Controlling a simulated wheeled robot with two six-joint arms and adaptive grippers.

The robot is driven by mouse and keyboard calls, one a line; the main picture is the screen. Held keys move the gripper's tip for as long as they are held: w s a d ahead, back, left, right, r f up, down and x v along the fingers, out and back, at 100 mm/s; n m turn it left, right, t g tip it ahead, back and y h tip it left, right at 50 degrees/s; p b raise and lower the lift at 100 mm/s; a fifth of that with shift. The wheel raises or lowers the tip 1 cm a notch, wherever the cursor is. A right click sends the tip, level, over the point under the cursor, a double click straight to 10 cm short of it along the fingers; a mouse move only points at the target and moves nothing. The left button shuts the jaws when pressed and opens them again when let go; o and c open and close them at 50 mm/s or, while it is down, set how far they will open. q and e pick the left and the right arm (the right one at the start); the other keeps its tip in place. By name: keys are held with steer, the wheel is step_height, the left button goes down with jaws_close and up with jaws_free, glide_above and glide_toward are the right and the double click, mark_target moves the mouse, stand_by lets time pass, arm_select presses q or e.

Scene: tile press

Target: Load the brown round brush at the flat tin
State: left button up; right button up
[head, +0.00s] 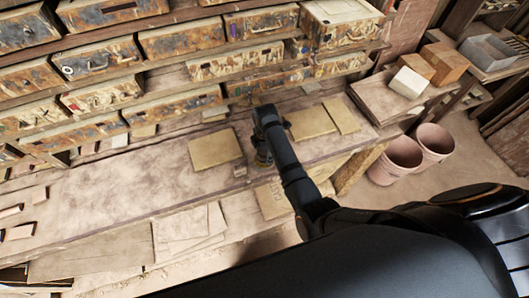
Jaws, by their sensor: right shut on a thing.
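My right arm reaches from the lower right over the long worn workbench (130,185). My right gripper (263,157) is low over the bench, near its middle, between two flat yellowish tiles. It is shut, and my own wrist and arm links hide most of it. The brown round brush in its grip cannot be made out behind them. I cannot pick out the flat tin in this view. A tiny yellowish thing (240,170) lies just left of the gripper, too small to name. My left gripper is not in view.
Flat yellowish tiles lie left (214,150) and right (311,123) of the gripper. Rows of worn drawers (95,97) stand behind the bench. Thin sheets (185,228) lie at the front. Two pink buckets (396,160) stand on the floor at right. The bench's left middle is mostly clear.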

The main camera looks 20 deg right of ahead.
steer(key=shift+s, duration=0.1)
steer(key=shift+r, duration=3.5)
step_height(320, 180, down, 7)
steer(key=shift+f, duration=0.1)
